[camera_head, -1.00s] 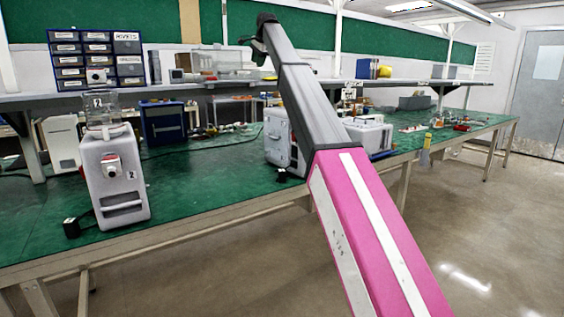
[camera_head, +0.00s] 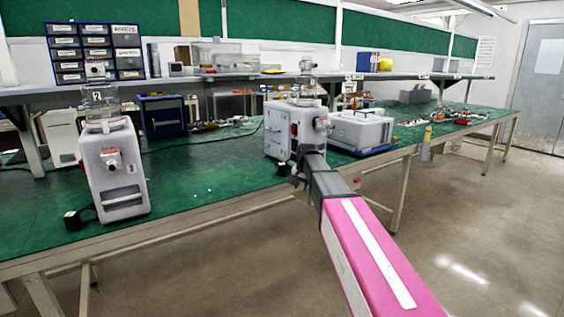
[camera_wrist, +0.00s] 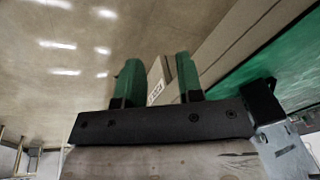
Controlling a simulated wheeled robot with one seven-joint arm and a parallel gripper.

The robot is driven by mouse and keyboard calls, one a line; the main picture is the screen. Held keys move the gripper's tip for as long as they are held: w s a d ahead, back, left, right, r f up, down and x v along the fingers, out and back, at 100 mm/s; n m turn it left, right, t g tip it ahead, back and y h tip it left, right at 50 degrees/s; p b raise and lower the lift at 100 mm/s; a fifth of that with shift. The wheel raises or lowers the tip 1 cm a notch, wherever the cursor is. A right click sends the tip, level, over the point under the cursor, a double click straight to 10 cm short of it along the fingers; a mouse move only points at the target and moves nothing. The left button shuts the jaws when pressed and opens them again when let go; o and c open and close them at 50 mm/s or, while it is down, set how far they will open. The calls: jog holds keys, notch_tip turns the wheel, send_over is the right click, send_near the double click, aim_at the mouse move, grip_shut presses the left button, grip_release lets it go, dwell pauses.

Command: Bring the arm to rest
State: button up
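My pink and grey arm (camera_head: 365,250) reaches in from the lower right of the head view. Its far end is low at the table's front edge, just in front of the middle pump. In the wrist view my gripper (camera_wrist: 157,62) has two green fingers standing apart, with nothing held between them. The floor and the table's side show beyond the fingers. In the head view the fingers cannot be made out. One white canister pump (camera_head: 122,185) stands upright at the left, with a clear canister marked 2 on top. Another pump (camera_head: 280,132) with a clear canister stands mid-table.
The green table (camera_head: 210,180) has bare room between the two pumps. A white case (camera_head: 362,130) sits right of the middle pump. A shelf (camera_head: 190,83) with drawers (camera_head: 97,53) runs behind. Open floor (camera_head: 480,220) lies to the right.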

jog(key=s+d+f+n, duration=0.1)
jog(key=s+d+f, duration=0.2)
jog(key=s+f, duration=0.4)
jog(key=s+d+f+n+g, duration=0.1)
jog(key=s+d+f, duration=0.3)
jog(key=s, duration=1)
jog(key=s+d+f+n+g+h, duration=0.1)
jog(key=s+d+f+n, duration=0.1)
jog(key=s+f, duration=0.8)
jog(key=shift+s+d+f, duration=0.25)
jog(key=shift+s+d, duration=0.2)
jog(key=shift+d, duration=0.25)
